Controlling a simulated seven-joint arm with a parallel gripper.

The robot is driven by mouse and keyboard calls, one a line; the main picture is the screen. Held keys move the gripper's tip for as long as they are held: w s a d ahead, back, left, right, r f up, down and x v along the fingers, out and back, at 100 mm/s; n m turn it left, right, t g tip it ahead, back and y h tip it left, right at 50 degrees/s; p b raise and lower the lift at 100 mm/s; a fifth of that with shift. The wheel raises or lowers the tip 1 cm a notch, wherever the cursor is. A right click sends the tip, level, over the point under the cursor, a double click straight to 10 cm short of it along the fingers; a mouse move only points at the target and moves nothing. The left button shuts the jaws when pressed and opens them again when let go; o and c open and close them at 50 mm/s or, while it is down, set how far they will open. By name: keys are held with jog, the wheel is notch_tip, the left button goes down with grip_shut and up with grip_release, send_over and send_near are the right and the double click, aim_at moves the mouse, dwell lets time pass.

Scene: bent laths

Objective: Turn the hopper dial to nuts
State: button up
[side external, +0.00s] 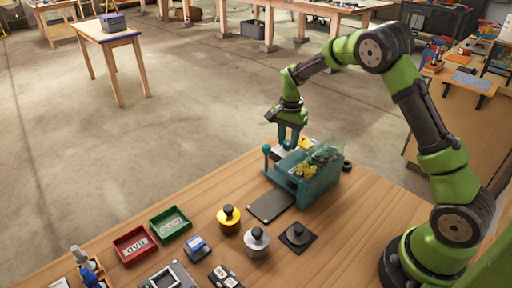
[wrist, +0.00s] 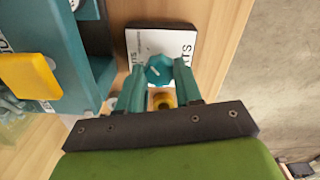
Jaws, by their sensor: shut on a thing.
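The teal hopper (side external: 318,183) stands at the far edge of the wooden table, with yellow pieces in its clear top. Its teal dial (wrist: 159,70) sits on a white label plate (wrist: 172,44) in the wrist view. Two words on the plate each show an ending "TS"; the rest is hidden or unclear. A pale mark shows on the dial, but I cannot tell which word it points at. My gripper (wrist: 159,84) is shut on the dial, one teal finger on each side. In the side view my gripper (side external: 289,138) reaches down behind the hopper and hides the dial.
A yellow part (wrist: 30,76) sticks out from the hopper beside my fingers. A grey plate (side external: 270,206) lies before the hopper. Nearer are yellow (side external: 229,221), silver (side external: 256,243) and black (side external: 298,235) knobbed pieces, a green tray (side external: 170,224) and a red tray (side external: 134,246).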

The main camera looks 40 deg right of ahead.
aim_at(288, 142)
jog(key=shift+n, duration=0.4)
jog(key=n, duration=0.4)
jog(key=shift+n, duration=2.5)
jog(key=o, duration=1)
jog(key=shift+o, duration=0.2)
notch_tip(288, 142, up, 17)
jog(key=shift+w, duration=0.1)
